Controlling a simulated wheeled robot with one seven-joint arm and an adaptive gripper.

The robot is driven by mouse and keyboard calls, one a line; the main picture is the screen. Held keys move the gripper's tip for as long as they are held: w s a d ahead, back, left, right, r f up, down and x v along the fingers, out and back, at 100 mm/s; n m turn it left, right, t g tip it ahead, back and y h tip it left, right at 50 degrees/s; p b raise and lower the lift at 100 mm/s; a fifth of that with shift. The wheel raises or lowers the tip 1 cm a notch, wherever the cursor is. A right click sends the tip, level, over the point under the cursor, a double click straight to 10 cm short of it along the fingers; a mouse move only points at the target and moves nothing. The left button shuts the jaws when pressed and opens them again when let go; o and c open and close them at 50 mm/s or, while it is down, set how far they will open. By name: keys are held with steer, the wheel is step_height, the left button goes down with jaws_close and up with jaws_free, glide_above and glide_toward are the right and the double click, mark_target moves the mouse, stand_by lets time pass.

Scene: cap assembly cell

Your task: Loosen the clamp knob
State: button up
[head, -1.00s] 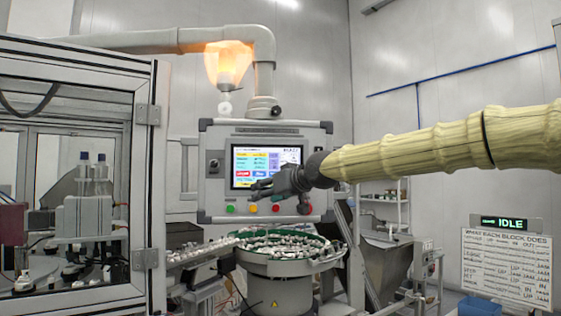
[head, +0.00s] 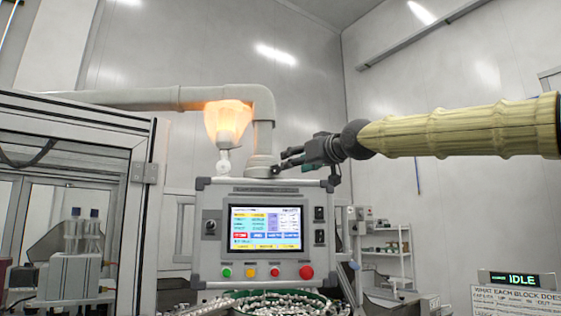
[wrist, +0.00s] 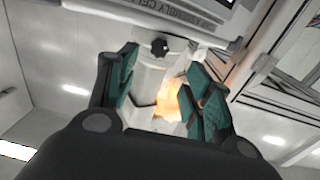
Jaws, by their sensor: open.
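The clamp knob (wrist: 159,47) is a small dark lobed knob on the pale post (wrist: 150,80) in the wrist view. It shows between my fingers, beyond their tips. In the head view, the knob (head: 276,170) is a small dark spot at the foot of the post (head: 263,140), above the control panel (head: 262,190). My gripper (head: 284,160) is just right of the post in the head view, pointing left. Its teal-padded fingers (wrist: 160,68) are spread and empty in the wrist view. I cannot tell the exact gap between fingers and knob.
A glowing orange lamp (head: 228,122) stands left of the post. The panel carries a lit screen (head: 265,229) and a red button (head: 306,272). A framed glass enclosure (head: 134,215) is at the left. A sign reads IDLE (head: 522,280). A bowl of parts (head: 280,303) lies below.

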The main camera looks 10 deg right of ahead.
mark_target(277, 168)
steer(key=p, duration=0.1)
steer(key=w+p, duration=0.1)
steer(key=p, duration=0.1)
steer(key=shift+w+a+r+p, duration=0.2)
steer(key=shift+w+r+p, duration=0.05)
steer(key=shift+w+p, duration=0.05)
steer(key=shift+w+a+p, duration=0.15)
steer(key=shift+w+p, duration=0.15)
steer(key=shift+p, duration=0.8)
steer(key=w+p, duration=0.1)
steer(key=p, duration=0.5)
steer(key=shift+a, duration=0.15)
steer(key=shift+f+p+x, duration=0.2)
steer(key=shift+p+x, duration=0.7)
steer(key=shift+x, duration=1.7)
steer(key=shift+w+f, duration=0.1)
steer(key=c, duration=1)
